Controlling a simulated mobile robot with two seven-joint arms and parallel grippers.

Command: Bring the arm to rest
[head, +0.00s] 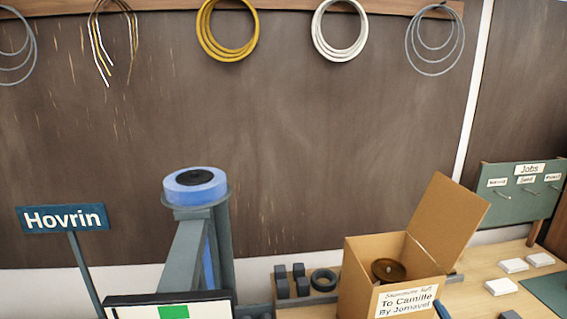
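Neither of my grippers can be made out in the head view. A grey and blue jointed structure with a round blue cap stands at the lower left centre; it looks like an arm link, but I cannot tell for sure. A small blue piece shows at the bottom edge in front of the box, too little to identify. An open cardboard box (360,277) with its flap raised stands at the lower right. Its label (406,300) reads "To Camille By Jomavel". A round brown-gold object (388,271) sits inside it.
A wooden bench (480,290) carries dark blocks (282,288), a dark ring (323,280) and white blocks (514,265). A green "Jobs" board (522,200) stands at right. A "Hovrin" sign (62,218) stands at left. Wire coils, including a yellow one (203,30), hang above.

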